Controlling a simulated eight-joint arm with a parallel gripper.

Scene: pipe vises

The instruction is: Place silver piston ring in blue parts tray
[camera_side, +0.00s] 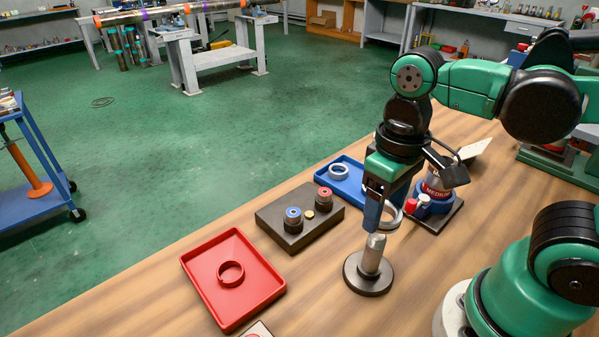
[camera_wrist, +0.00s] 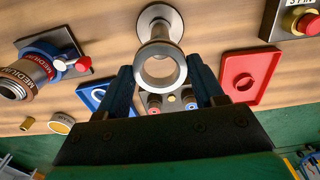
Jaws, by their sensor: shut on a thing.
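My gripper (camera_side: 382,212) is shut on a silver ring (camera_side: 396,219), held tilted between the fingertips. In the wrist view, my gripper (camera_wrist: 160,68) has one finger on each side of the silver ring (camera_wrist: 160,83). In the side view the ring is just above and right of the top of a silver post (camera_side: 372,254) on a round dark base. The blue parts tray (camera_side: 352,198) lies behind the gripper, partly hidden by it. A pale ring (camera_side: 338,171) lies inside the tray. The blue tray also shows at the left in the wrist view (camera_wrist: 85,93).
A red tray (camera_side: 213,302) with a red ring (camera_side: 231,273) lies at the front left. A dark block (camera_side: 275,226) with several small parts stands between the trays. A cylinder marked MEDIUM (camera_side: 437,187) stands right of the blue tray. Bare wood surrounds the post base.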

